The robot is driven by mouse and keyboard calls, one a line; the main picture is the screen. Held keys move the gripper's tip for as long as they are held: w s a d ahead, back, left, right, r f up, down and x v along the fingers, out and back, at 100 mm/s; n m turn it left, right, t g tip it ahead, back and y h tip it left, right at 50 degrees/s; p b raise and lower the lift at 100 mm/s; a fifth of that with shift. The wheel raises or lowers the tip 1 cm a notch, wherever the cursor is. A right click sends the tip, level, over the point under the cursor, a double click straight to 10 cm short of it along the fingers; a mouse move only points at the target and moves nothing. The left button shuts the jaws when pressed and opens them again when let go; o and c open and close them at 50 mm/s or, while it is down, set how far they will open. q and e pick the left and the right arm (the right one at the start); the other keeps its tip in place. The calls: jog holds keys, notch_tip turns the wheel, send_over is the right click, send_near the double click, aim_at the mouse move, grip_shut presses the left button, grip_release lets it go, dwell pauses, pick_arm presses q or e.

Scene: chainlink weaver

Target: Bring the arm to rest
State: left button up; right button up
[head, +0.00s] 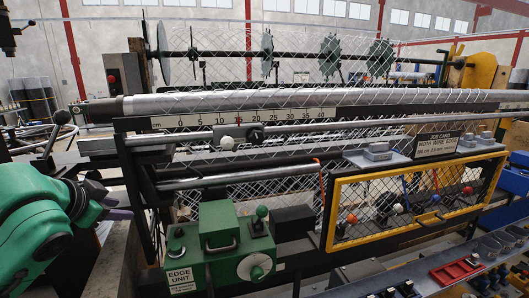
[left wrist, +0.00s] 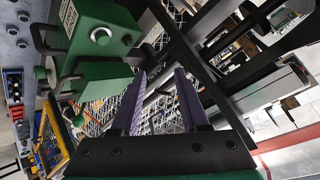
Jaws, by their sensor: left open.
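My left arm is green and comes in from the left edge of the head view. Its gripper (head: 118,203) is left of the green edge unit (head: 215,245) and points toward the machine. In the left wrist view the two dark purple fingers of the left gripper (left wrist: 160,90) stand apart, with nothing held between them. The green edge unit also shows in the left wrist view (left wrist: 95,45), at the upper left, with dark handles beside the fingers. My right gripper is in neither view.
The weaving machine's long roller (head: 300,98) and white scale (head: 250,118) span the middle. A yellow-framed mesh guard (head: 335,215) stands at the right. A shelf with a red tray (head: 455,270) runs along the lower right. A black lever (head: 50,140) rises above my left arm.

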pick_arm(q)
jog(key=s+d+f+g+h, duration=0.1)
jog(key=d+f, duration=0.1)
jog(key=f, duration=0.6)
jog(key=d+f+g, duration=0.1)
jog(key=d+f, duration=0.1)
jog(key=f, duration=0.7)
jog(key=s+d+f+n+g, duration=0.2)
jog(key=s+d+f, duration=0.2)
jog(key=s+f, duration=0.5)
jog(key=s+d+f+n+g, duration=0.2)
jog(key=s+d+f+g, duration=0.15)
jog(key=s+f, duration=0.55)
notch_tip(320, 180, down, 29)
jog(key=s+b, duration=0.2)
jog(key=b, duration=0.4)
jog(key=s+a+f+g+b, duration=0.1)
jog(key=s+a+f+b, duration=0.2)
jog(key=s+f, duration=1.3)
jog(key=shift+s+f+m+g+b, duration=0.25)
jog(key=shift+f+m+g+b, duration=0.15)
jog(key=shift+f, duration=0.55)
jog(key=shift+a, duration=0.15)
